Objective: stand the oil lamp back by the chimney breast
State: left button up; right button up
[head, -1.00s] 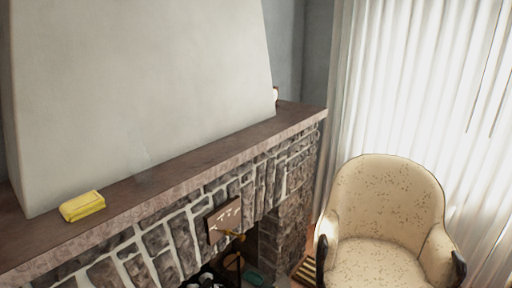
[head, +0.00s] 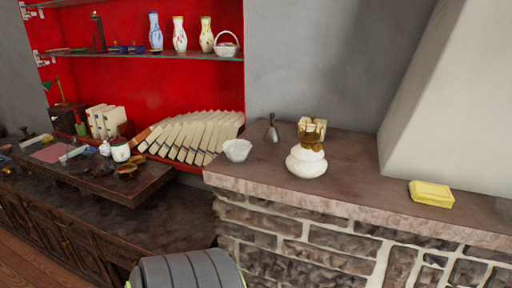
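What looks like the oil lamp (head: 307,162) has a white, rounded, tiered body with a brass-coloured part on top. It stands upright on the dark mantel shelf (head: 350,176), near the front edge. A small cream block-like shape shows at its top; I cannot tell whether it belongs to the lamp or stands behind it. The pale chimney breast (head: 440,110) rises from the shelf to the right of the lamp, with a gap of bare shelf between them. Neither of my grippers shows in the head view.
A dark bell-shaped object (head: 271,132) and a white bowl (head: 237,150) stand left of the lamp. A yellow block (head: 431,193) lies in front of the chimney breast. Books (head: 196,137) lean in a red alcove at left. Below the shelf is stone facing (head: 330,243).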

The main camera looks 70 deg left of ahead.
aim_at(302, 162)
jog(key=u, duration=1.75)
